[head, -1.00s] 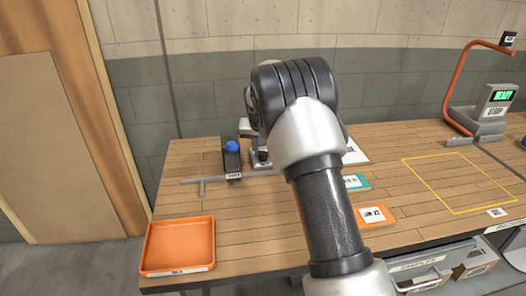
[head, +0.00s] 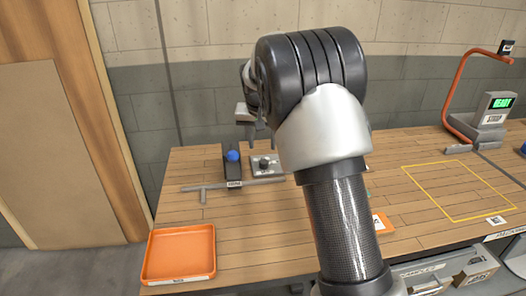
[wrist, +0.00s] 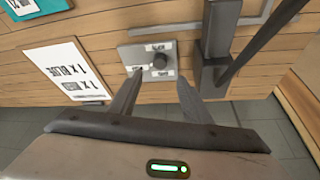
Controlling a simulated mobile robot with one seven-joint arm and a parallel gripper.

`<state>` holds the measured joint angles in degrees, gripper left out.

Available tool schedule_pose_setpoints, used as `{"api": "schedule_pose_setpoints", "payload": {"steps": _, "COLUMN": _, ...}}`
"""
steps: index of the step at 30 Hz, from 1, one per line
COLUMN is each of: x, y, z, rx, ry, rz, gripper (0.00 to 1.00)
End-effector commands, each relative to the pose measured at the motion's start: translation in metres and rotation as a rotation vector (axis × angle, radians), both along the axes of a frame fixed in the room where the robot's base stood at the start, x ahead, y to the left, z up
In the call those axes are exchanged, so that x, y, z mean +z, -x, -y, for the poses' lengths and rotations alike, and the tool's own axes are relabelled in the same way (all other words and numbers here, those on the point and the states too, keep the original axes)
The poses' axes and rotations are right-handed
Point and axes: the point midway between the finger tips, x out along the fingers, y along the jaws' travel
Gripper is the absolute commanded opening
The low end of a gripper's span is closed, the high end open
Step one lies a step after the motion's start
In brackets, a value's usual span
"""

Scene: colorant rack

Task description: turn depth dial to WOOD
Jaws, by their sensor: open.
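The depth dial is a dark round knob (wrist: 159,61) on a light grey plate (wrist: 130,56) with small white labels around it. The labels are too small to read surely, so I cannot tell the setting. The knob also shows in the head view (head: 264,161), on the bench beside a dark block. My gripper (wrist: 160,79) is open and empty, its fingers pointing toward the dial plate. In the head view my gripper (head: 259,138) is above and behind the plate, apart from the knob. My arm hides part of the bench.
A dark block with a blue knob (head: 232,156) stands just left of the dial, with a grey bar (head: 205,188) in front. An orange tray (head: 152,257) is at the front left. A white sheet (wrist: 65,72) lies beside the plate. The yellow-outlined area (head: 458,190) is clear.

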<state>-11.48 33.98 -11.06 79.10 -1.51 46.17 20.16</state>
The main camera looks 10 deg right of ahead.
Motion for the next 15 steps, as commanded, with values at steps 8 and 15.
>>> {"api": "schedule_pose_setpoints", "payload": {"steps": 8, "x": 0.052, "y": 0.020, "z": -0.005, "rx": 0.000, "ry": -0.001, "rz": 0.001, "gripper": 0.44}}
{"api": "schedule_pose_setpoints", "payload": {"steps": 15, "x": 0.065, "y": 0.026, "z": -0.007, "rx": 0.000, "ry": 0.001, "rz": -0.001, "gripper": 0.44}}
